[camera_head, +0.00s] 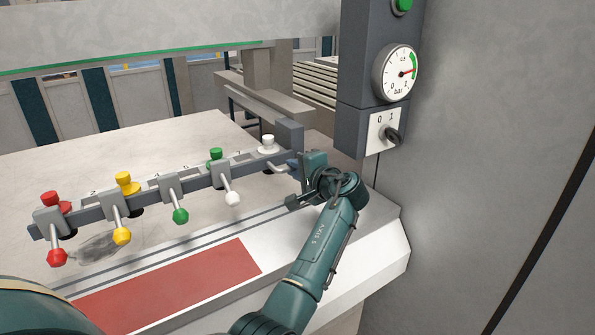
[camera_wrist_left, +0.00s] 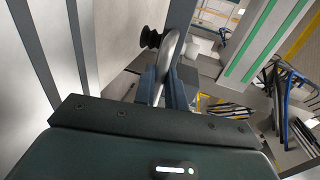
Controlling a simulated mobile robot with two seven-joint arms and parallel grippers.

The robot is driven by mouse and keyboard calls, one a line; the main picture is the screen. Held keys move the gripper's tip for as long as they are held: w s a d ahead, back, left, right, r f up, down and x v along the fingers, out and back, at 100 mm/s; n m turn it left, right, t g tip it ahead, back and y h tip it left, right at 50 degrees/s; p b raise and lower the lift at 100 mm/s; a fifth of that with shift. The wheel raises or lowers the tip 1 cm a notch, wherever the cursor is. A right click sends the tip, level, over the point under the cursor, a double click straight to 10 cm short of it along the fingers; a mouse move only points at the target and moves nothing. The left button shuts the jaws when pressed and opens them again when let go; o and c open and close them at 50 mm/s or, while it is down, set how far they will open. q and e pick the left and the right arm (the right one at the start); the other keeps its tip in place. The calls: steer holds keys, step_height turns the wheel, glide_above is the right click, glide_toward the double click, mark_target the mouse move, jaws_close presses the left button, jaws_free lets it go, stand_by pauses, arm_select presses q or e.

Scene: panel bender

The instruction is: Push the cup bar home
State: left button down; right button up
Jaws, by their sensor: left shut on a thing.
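The cup bar (camera_head: 145,197) is a long grey bar across the machine table in the head view. It carries several clamps with red, yellow, green and white knobs, with coloured cup tops behind them. My left gripper (camera_head: 300,180) is at the bar's right end, beside the grey end bracket (camera_head: 291,135). In the left wrist view my left gripper (camera_wrist_left: 165,88) is shut on a curved metal handle (camera_wrist_left: 171,48). A dark ribbed cup (camera_wrist_left: 150,38) shows just beyond it. The gripper partly hides the bar's right end. My right gripper is not in view.
A grey column with a pressure gauge (camera_head: 396,73) and a 0/1 rotary switch (camera_head: 392,136) stands close to the right of my gripper. The table (camera_head: 150,150) behind the bar is clear. A red strip (camera_head: 170,288) lies along its front.

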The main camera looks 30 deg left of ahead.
mark_target(282, 160)
arm_select(q)
steer(key=x, duration=0.3)
steer(key=shift+w+a+r, duration=0.2)
steer(key=shift+a+r, duration=0.1)
steer(key=c, duration=1.5)
jaws_free()
steer(key=shift+d, duration=0.1)
steer(key=b+v, duration=0.1)
steer(key=v, duration=1.2)
steer(key=shift+s+r, duration=0.1)
